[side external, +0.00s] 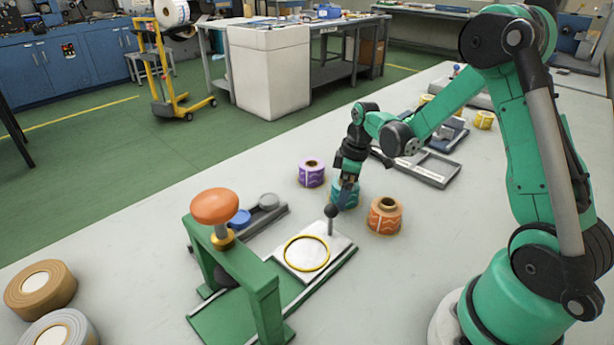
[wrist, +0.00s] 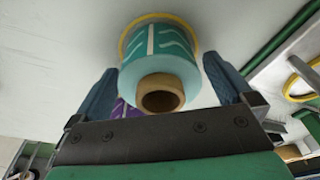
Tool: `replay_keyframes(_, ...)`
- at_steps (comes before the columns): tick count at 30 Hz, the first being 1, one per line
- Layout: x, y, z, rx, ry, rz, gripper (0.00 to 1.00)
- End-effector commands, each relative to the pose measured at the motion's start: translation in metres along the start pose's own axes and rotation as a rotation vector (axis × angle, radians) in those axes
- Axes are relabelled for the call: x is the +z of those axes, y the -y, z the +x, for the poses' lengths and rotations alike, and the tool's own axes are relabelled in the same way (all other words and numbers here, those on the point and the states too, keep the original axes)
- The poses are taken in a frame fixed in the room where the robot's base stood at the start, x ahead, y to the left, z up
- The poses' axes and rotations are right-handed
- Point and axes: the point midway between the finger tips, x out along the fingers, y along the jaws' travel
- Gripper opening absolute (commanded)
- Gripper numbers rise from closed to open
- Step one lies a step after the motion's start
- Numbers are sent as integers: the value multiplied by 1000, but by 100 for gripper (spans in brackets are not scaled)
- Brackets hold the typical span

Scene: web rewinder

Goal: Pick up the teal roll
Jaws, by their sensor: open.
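The teal roll (side external: 345,195) stands on the light table between a purple roll (side external: 311,173) and an orange roll (side external: 385,215). In the wrist view the teal roll (wrist: 158,62) shows its brown core toward the camera, with a yellow ring behind it. My gripper (side external: 347,188) is right at the teal roll in the side view, its fingers pointing down. In the wrist view my gripper (wrist: 165,95) is open, with one blue finger on each side of the teal roll. Whether the fingers touch it I cannot tell.
A green press frame (side external: 262,283) with an orange knob stands at the front left. Close to the teal roll is a plate with a yellow ring (side external: 307,253) and a black-knobbed post (side external: 331,216). A grey tray (side external: 430,168) lies behind at the right.

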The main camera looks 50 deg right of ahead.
Motion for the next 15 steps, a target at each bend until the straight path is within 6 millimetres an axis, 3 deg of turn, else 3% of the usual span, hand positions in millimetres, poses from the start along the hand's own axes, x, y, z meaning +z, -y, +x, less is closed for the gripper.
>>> replay_keyframes(8,0,0,2,0,0,0,100)
replay_keyframes(11,0,0,2,0,0,0,77)
replay_keyframes(15,0,0,2,0,0,0,37)
